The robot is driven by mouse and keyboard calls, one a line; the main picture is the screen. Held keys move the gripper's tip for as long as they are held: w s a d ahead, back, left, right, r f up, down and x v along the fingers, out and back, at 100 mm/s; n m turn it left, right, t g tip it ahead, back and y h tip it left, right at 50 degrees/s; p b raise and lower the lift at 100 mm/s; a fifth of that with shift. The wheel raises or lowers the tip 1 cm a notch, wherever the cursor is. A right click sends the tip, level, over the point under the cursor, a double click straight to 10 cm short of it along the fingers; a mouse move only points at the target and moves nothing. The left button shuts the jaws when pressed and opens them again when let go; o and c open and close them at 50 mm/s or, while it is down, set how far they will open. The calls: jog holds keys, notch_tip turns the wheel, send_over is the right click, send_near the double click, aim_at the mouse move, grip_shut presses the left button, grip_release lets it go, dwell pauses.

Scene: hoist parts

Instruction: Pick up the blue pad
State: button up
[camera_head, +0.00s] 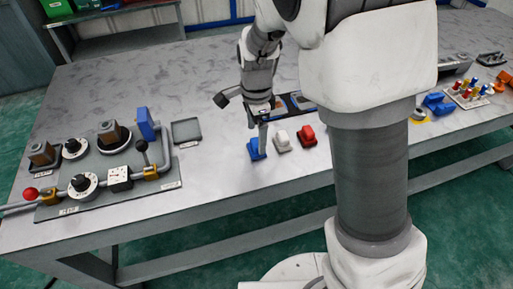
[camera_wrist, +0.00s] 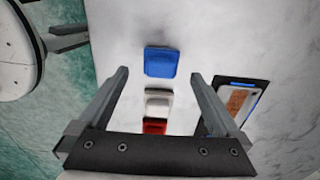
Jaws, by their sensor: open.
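The blue pad (camera_head: 257,150) lies on the grey table near its front edge, at the left end of a short row of pads. In the wrist view the blue pad (camera_wrist: 161,61) appears upper middle, just beyond the fingertips and roughly centred between them. My gripper (camera_head: 263,126) points down close above the blue pad, overlapping part of it in the head view. The wrist view shows my gripper (camera_wrist: 159,74) with its two fingers spread apart and nothing held. I cannot tell the exact height of the fingertips over the pad.
A white pad (camera_head: 282,141) and a red pad (camera_head: 307,135) sit to the right of the blue one. Behind them is a dark-framed tray (camera_head: 297,101). A grey fixture board (camera_head: 115,190) with knobs stands left. Table between board and blue pad is clear.

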aim_at(257, 141)
notch_tip(257, 141, down, 4)
jog(key=shift+f+b, duration=0.15)
jog(key=shift+b, duration=0.4)
jog(key=shift+c, duration=0.3)
jog(key=c, duration=1.4)
jog(key=shift+c, duration=0.2)
jog(key=shift+w+r, duration=0.1)
jog(key=shift+r, duration=0.1)
notch_tip(257, 141, up, 4)
jog(key=shift+r+p, duration=0.2)
jog(key=shift+p, duration=0.7)
jog(key=s+d+r+p, duration=0.1)
jog(key=s+d+r, duration=0.2)
jog(key=d+r, duration=0.3)
jog(key=d, duration=0.5)
jog(key=shift+d+r+p, duration=0.2)
jog(key=shift+p, duration=0.1)
